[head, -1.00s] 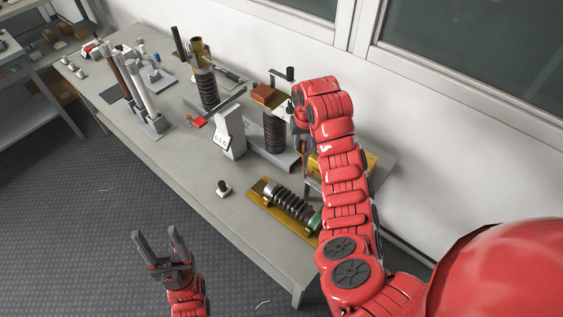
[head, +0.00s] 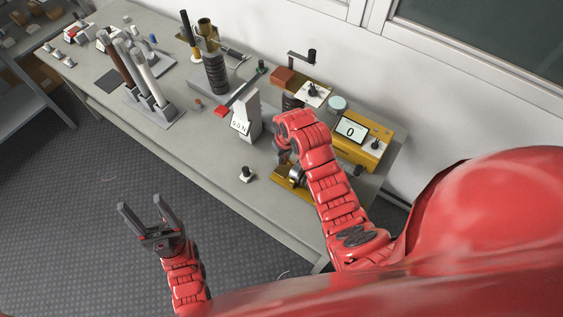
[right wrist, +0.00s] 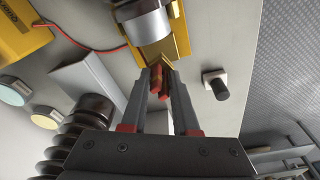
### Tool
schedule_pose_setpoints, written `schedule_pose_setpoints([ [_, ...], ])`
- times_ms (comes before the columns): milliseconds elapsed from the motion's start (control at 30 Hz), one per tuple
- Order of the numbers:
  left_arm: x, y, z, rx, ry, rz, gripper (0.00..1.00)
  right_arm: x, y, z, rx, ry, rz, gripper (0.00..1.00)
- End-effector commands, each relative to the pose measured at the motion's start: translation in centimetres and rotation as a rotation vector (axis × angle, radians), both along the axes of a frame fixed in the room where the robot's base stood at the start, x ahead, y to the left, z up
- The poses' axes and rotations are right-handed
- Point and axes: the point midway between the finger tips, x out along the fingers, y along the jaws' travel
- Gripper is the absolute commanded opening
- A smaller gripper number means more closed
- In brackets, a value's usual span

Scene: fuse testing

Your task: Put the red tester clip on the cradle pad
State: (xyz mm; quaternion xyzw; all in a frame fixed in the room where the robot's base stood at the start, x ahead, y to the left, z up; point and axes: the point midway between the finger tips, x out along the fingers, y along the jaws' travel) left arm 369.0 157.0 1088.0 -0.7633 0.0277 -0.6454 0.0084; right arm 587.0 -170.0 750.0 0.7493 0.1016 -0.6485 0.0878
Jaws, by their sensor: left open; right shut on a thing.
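The red tester clip (right wrist: 155,83) is between the fingers of my right gripper (right wrist: 164,76) in the right wrist view. The gripper is shut on it. A gold pad (right wrist: 160,57) at the end of the cradle lies just beyond the fingertips; I cannot tell whether the clip touches it. The gold cradle (head: 281,190) holds a fuse with a silver cap (right wrist: 144,24). In the head view my right arm hides the clip and much of the cradle. My left gripper (head: 148,226) is open and empty, off the bench's front edge.
The yellow tester (head: 364,153) reads 0 on its display; a red wire (right wrist: 88,46) runs from it. A small black knob on a white base (head: 246,174) stands left of the cradle. A grey stand with a number panel (head: 246,116) and a ribbed black column (head: 215,72) stand further back.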

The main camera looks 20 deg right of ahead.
Motion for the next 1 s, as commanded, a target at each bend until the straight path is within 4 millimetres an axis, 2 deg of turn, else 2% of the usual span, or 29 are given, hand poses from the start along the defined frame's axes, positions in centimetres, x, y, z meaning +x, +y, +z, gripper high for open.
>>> schedule_pose_setpoints([
  [400,0.0,0.0,1.4,0.000,0.001,0.000,0.61,0.1,0.1,-4.1,0.002,-0.003,0.001,0.00],
  [767,0.0,0.0,1.0,0.000,0.001,0.000,0.61,0.2,0.0,-4.7,0.001,-0.005,0.000,0.00],
  [800,0.0,0.0,1.1,0.000,0.001,0.000,0.61,0.2,0.0,-4.6,0.001,-0.005,0.000,0.34],
  [933,0.0,0.0,1.1,0.000,0.001,0.000,0.61,0.2,0.0,-4.5,0.001,-0.005,0.000,0.57],
  [1000,0.0,0.0,1.1,0.000,0.001,0.000,0.61,0.2,0.0,-4.5,0.001,-0.005,0.000,0.58],
])
